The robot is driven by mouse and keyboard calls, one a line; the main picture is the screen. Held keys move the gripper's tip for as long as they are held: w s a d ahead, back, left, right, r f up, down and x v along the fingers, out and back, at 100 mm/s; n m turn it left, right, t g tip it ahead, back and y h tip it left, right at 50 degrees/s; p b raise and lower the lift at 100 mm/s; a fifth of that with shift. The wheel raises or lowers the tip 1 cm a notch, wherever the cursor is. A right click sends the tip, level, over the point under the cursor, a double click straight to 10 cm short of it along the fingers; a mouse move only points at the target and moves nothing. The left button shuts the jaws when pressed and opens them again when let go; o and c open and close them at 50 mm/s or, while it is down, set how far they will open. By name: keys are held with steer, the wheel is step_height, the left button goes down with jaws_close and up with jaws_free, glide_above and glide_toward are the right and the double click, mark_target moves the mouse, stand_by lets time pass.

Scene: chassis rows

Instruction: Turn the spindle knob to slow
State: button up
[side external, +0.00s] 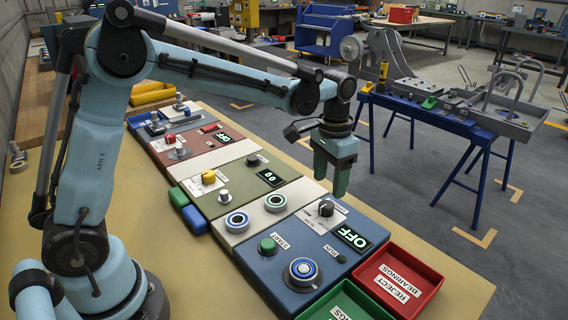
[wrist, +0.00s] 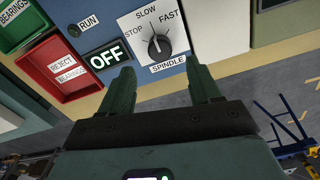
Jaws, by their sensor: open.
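The spindle knob (side external: 326,208) is a dark round knob on a white plate on the blue panel. In the wrist view the knob (wrist: 158,45) sits among the printed words STOP, SLOW and FAST, above a SPINDLE label. I cannot clearly tell where its pointer sits. The display (side external: 353,238) beside it reads OFF, and the display also shows in the wrist view (wrist: 107,57). My gripper (side external: 334,184) hangs fingers down above the panel, near the knob but apart from it. In the wrist view my gripper (wrist: 161,76) is open and empty, with the knob ahead of its fingertips.
A red REJECT BEARINGS tray (side external: 429,270) and a green tray (side external: 345,300) stand at the near end. Other panels continue behind.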

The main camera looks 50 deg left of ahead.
mark_target(326, 204)
step_height(326, 204, up, 6)
stand_by(0.4)
steer(key=shift+r, duration=0.1)
steer(key=s+a+f+n+t, duration=0.1)
steer(key=s+a+t, duration=0.1)
steer(key=s, duration=0.6)
steer(key=s+a+f+n+t, duration=0.1)
steer(key=s+a+f+t, duration=0.1)
steer(key=s+t, duration=0.3)
steer(key=s, duration=0.2)
steer(key=shift+s+a, duration=0.35)
